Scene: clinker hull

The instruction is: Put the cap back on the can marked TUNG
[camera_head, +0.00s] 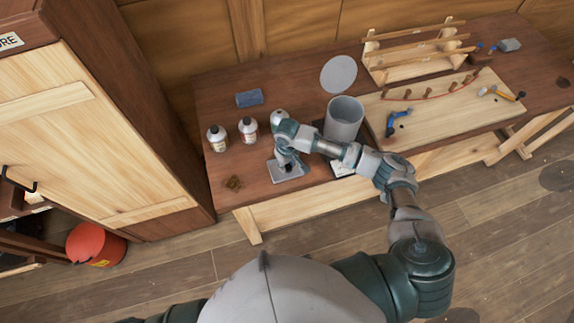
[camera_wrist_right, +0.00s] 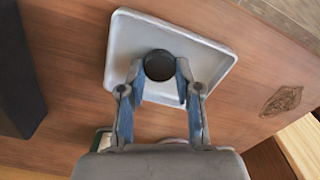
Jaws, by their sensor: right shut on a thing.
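A small round black cap (camera_wrist_right: 159,65) lies in a pale square tray (camera_wrist_right: 205,62) in the right wrist view. My right gripper (camera_wrist_right: 155,80) is shut on the cap, a blue fingertip at each side, low over the tray. In the head view the right gripper (camera_head: 288,160) is over the same tray (camera_head: 280,178) near the bench's front edge; the cap is hidden there. Three pale cans stand behind and left of it: a left can (camera_head: 217,139), a middle can (camera_head: 248,130) and a far can (camera_head: 279,117), partly behind my arm. Their labels are too small to read. My left gripper is out of view.
A wooden board (camera_head: 450,115) with tools lies right. A tall cabinet (camera_head: 90,130) borders the left side.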

